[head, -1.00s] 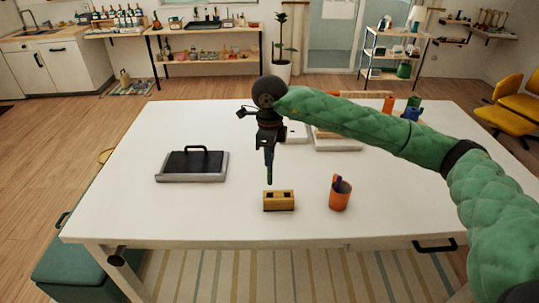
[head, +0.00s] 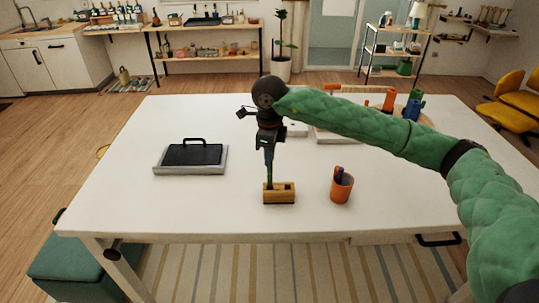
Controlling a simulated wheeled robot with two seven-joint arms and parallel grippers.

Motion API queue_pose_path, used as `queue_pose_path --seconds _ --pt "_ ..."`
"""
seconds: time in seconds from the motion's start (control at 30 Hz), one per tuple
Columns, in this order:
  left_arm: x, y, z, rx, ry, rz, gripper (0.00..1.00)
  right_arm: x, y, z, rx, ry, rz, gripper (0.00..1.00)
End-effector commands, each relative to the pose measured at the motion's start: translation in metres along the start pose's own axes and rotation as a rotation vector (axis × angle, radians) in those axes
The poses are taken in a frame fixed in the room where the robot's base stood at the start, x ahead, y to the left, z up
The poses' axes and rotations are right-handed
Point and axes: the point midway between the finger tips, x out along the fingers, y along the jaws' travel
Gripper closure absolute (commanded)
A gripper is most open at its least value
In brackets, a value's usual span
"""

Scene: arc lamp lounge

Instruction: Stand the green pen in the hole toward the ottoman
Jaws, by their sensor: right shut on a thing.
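My right gripper (head: 268,152) is shut on the green pen (head: 270,176) and points down above the table. The pen is upright, its upper part hidden by the fingers. Its lower end is at the left hole of the small wooden block (head: 280,198), the hole on the side of the ottoman. How deep the pen goes into that hole I cannot tell. The block's right hole shows dark and empty. The teal ottoman (head: 70,262) is on the floor at the lower left, partly under the table. My left gripper is not in view.
On the white table (head: 110,205), an orange cup (head: 341,188) with pens stands right of the block. A grey tray (head: 190,172) with a black handled lid lies to the left. Orange and blue items (head: 412,109) stand at the back right, partly behind my arm.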

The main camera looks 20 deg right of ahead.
Motion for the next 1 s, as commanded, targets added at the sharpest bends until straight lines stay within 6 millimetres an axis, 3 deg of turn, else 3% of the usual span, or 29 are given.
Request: queue_pose_path --seconds 0.6,1.0 --pt "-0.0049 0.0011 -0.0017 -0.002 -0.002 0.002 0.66 0.0018 0.0 0.0 0.0 0.0 0.0 1.0" --pt "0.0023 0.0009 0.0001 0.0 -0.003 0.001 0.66 0.0031 0.0 0.0 0.0 0.0 -0.001 1.0"
